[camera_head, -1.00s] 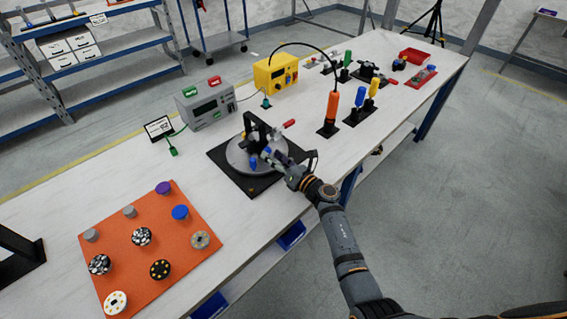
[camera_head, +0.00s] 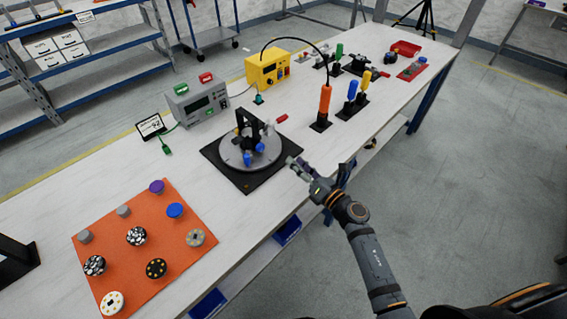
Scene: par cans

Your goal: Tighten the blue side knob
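A fixture with a round grey turntable plate (camera_head: 233,151) stands on a black square base (camera_head: 251,184) on the table. A black bracket (camera_head: 243,121) rises from the plate. Two blue knobs sit low on the near side, one at the front (camera_head: 248,159) and one just right of it (camera_head: 261,154); I cannot tell how tight either is. My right gripper (camera_head: 292,165) is right of the base, apart from the knobs. Its fingers look parted, with nothing between them. My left gripper is not in view.
A red-handled part (camera_head: 282,118) sticks out right of the bracket. An orange mat (camera_head: 180,250) with several knobs lies at the front left. Bare table lies between mat and fixture.

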